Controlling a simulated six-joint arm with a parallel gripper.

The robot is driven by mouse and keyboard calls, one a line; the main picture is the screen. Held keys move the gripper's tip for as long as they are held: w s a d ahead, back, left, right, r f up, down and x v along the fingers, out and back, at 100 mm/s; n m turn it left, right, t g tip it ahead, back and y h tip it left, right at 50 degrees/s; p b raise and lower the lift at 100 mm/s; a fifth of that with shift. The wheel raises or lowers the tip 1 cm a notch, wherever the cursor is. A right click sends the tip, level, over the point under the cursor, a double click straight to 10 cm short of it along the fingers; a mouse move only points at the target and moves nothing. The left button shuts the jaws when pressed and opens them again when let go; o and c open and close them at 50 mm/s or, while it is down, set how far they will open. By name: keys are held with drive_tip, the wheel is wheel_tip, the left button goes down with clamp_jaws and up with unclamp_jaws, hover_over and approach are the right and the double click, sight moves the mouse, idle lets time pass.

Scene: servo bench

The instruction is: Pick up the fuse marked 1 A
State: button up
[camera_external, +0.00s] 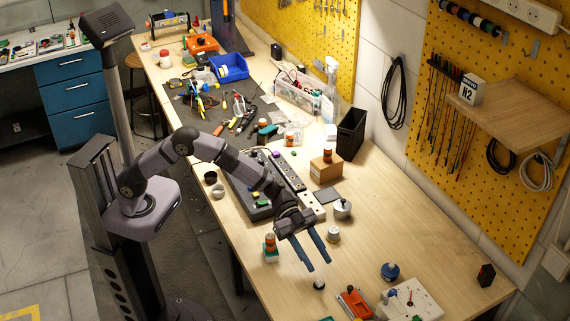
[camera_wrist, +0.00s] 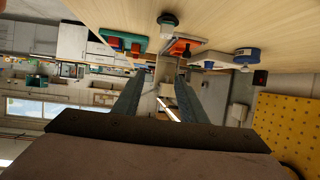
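No marking of 1 A can be read in either view, so I cannot tell which thing is that fuse. A small white cylinder (camera_external: 333,234) stands on the bench just right of my gripper. My gripper (camera_external: 319,266) is open and empty above the bench, its fingers apart. In the wrist view its fingers (camera_wrist: 158,85) also show apart, with nothing held between them.
A dark-topped knob (camera_external: 319,284) is close below my fingertips. A red-orange device (camera_external: 354,303), a blue round part (camera_external: 390,270) and a white board (camera_external: 412,301) lie at the near end. A metal pot (camera_external: 342,208) and black bin (camera_external: 351,134) stand behind.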

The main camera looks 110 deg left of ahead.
sight(319, 279)
drive_tip(key=shift+f, duration=1.7)
drive_tip(key=shift+f, duration=0.1)
drive_tip(key=shift+f, duration=0.3)
wheel_tip(319, 279, down, 2)
drive_tip(key=shift+f, duration=0.2)
drive_tip(key=shift+x, duration=0.95)
drive_tip(key=shift+w+d+f+p, duration=0.3)
drive_tip(key=shift+w+f, duration=0.05)
drive_tip(key=shift+w, duration=0.05)
clamp_jaws()
